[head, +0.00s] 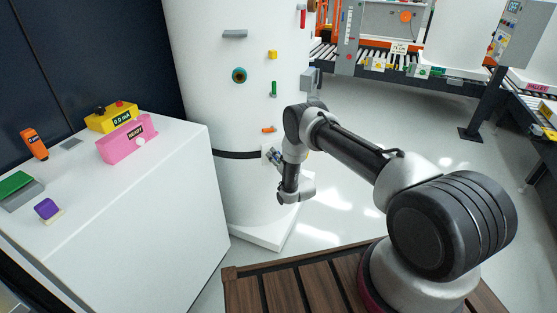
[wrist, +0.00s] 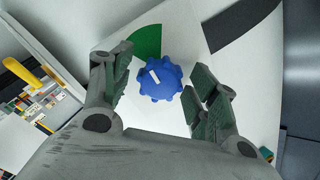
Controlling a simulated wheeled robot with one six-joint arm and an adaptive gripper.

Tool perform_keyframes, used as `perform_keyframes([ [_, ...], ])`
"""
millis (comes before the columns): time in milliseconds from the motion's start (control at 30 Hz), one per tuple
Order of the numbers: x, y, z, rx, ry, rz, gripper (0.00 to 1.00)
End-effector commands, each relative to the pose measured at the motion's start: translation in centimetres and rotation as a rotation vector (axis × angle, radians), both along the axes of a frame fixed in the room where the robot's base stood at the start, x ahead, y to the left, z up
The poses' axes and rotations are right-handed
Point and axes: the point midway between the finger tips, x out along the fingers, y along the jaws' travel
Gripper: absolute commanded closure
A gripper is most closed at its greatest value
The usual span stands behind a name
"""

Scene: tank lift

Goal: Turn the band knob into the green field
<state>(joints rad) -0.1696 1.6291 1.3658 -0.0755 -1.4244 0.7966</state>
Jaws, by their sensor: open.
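The band knob (wrist: 160,80) is blue with a lobed rim and a short white mark, in the middle of the wrist view. The mark points up and left, toward the left edge of the green field (wrist: 147,41); I cannot tell whether it lies inside it. The green field is a wedge on the white face just above the knob. My gripper (wrist: 158,88) is open, with one finger on each side of the knob and visible gaps. In the head view my gripper (head: 275,156) is at the white tank (head: 215,85) by its black band (head: 232,155); the knob is hidden there.
A white cabinet (head: 150,200) with a pink READY box (head: 127,139) and a yellow meter (head: 111,117) stands left of the tank. Small coloured fittings, such as a green-rimmed round one (head: 239,75), stick out above the band. Roller conveyors (head: 420,72) stand behind.

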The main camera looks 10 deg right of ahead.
Motion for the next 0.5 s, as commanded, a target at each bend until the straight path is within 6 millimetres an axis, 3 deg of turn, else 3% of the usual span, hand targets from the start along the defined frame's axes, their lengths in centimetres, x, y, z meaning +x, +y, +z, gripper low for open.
perform_keyframes([
  [167, -1.8, -0.5, -0.1, -0.001, 0.003, -0.001, 0.41],
  [500, -9.0, -2.3, -0.1, -0.001, 0.003, -0.001, 0.41],
])
